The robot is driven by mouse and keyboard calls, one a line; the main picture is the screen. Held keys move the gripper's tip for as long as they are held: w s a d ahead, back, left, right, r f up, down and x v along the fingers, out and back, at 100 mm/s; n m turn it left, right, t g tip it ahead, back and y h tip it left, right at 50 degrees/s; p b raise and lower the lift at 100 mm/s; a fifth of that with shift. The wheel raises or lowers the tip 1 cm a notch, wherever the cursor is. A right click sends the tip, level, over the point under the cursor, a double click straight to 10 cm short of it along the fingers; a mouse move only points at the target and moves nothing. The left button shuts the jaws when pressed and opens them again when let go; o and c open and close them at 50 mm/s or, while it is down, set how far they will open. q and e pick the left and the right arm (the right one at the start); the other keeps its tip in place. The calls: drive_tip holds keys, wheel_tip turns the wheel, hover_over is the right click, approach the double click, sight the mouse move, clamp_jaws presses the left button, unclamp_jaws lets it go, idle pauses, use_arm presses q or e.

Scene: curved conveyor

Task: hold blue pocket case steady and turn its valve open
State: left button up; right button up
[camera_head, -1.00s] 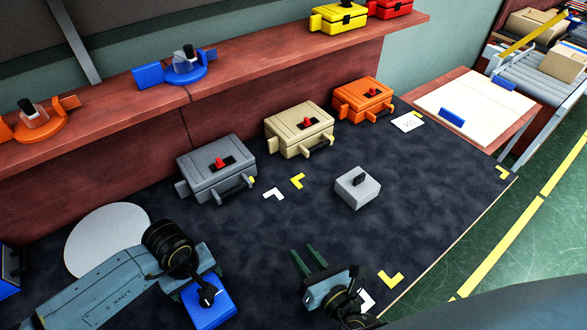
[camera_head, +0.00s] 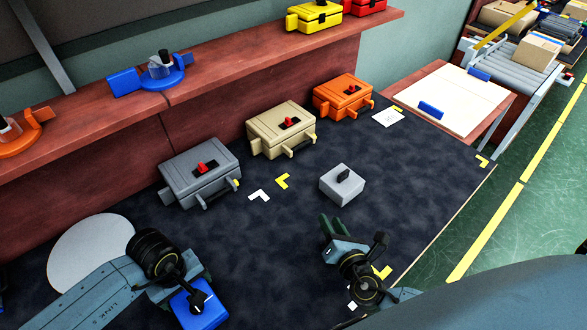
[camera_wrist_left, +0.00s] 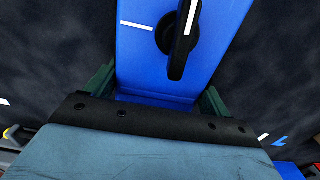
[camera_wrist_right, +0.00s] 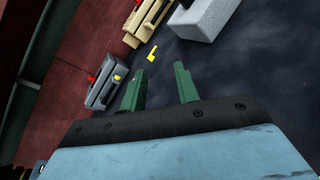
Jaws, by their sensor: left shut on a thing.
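The blue pocket case (camera_head: 203,308) lies at the front left of the dark mat; the left wrist view shows its blue face (camera_wrist_left: 140,62) close up. Its black valve handle (camera_wrist_left: 179,45) carries a white line and lies roughly crosswise to a white mark on the case; the handle also shows in the head view. My left gripper (camera_wrist_left: 157,95) is shut on the case, one finger on each side. My right gripper (camera_head: 329,226) is open and empty above the mat, right of the case; both fingers show apart in the right wrist view (camera_wrist_right: 159,82).
A grey block with a black knob (camera_head: 341,187) stands beyond my right gripper. Grey (camera_head: 190,190), tan (camera_head: 270,136) and orange (camera_head: 335,101) cases line the back wall. A white disc (camera_head: 85,250) lies left. Clear mat separates the blue case and my right gripper.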

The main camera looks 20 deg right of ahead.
clamp_jaws()
drive_tip(key=w+a+r+n+y, duration=0.1)
drive_tip(key=a+n+y, duration=0.1)
drive_tip(key=a, duration=0.1)
drive_tip(key=w+a+n+y, duration=0.2)
drive_tip(key=a+y, duration=0.1)
drive_tip(key=w+a+r+n+y, duration=0.1)
drive_tip(key=w+a+n+y, duration=0.1)
drive_tip(key=a, duration=0.2)
drive_tip(key=shift+w+a+r+n+g+y, duration=0.1)
drive_tip(key=shift+r+n+g+y, duration=0.2)
drive_tip(key=shift+r+n+g, duration=0.1)
drive_tip(key=a+r+n+g+y, duration=0.2)
drive_tip(key=a+n+g+y, duration=0.25)
drive_tip(key=a+n, duration=0.3)
drive_tip(key=n+g+h, duration=0.2)
drive_tip(key=n+g, duration=1.2)
drive_tip(key=n, duration=0.3)
approach(214, 300)
drive_tip(key=x, duration=0.3)
drive_tip(key=shift+s+a+f+m+y, duration=0.2)
drive_tip(key=shift+f+m+y, duration=0.05)
drive_tip(key=shift+f, duration=0.1)
drive_tip(key=a, duration=0.1)
drive_tip(key=s+a, duration=0.1)
drive_tip(key=a, duration=0.1)
drive_tip(key=shift+s+a+f, duration=0.1)
drive_tip(key=shift+f, duration=0.15)
drive_tip(key=shift+s+a, duration=0.2)
drive_tip(key=shift+a, duration=0.25)
